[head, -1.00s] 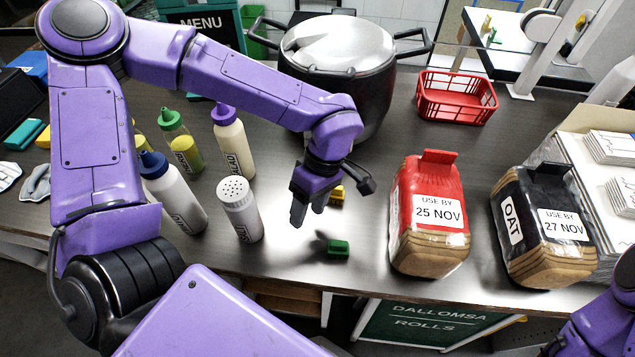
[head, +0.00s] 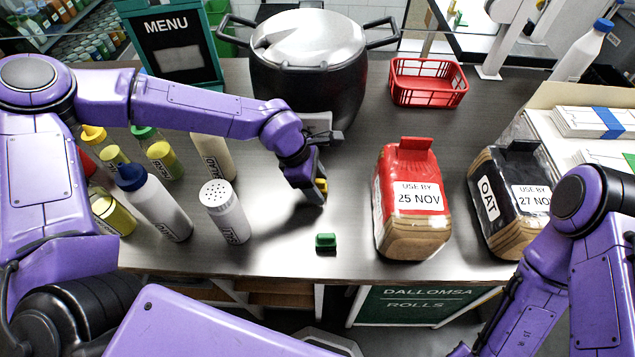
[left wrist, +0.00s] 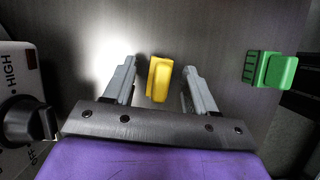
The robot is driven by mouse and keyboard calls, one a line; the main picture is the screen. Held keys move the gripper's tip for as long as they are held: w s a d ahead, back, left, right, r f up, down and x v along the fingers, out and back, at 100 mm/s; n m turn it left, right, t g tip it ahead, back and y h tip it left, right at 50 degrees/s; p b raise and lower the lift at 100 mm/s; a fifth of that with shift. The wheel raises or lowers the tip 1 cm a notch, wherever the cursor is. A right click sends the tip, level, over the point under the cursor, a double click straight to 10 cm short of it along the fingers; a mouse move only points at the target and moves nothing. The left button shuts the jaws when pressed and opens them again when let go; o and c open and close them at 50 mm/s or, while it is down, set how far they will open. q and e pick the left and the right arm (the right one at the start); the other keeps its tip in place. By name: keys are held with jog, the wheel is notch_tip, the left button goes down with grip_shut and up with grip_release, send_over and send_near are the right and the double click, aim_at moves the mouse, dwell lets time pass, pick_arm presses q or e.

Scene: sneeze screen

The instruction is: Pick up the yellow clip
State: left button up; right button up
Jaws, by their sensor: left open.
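The yellow clip (left wrist: 159,79) lies on the dark counter in the left wrist view, between the two open grey fingers of my left gripper (left wrist: 158,85), with a gap on each side. In the head view my left gripper (head: 318,197) reaches down over the counter, and the yellow clip (head: 321,186) shows only in part beside its fingers. A green clip (head: 326,241) lies in front of the gripper, and it also shows at the right of the left wrist view (left wrist: 272,69). My right gripper is out of view; only part of that arm shows.
A large pot (head: 308,65) stands behind the gripper. A shaker (head: 224,212) and several bottles stand to the left. A red-wrapped loaf (head: 409,199) and a black-wrapped loaf (head: 510,200) stand to the right. A red basket (head: 428,82) is behind them.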

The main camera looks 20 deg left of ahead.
pick_arm(q)
jog(key=shift+d+f, duration=0.15)
jog(key=shift+f, duration=0.05)
grip_shut()
jog(key=shift+r, duration=0.15)
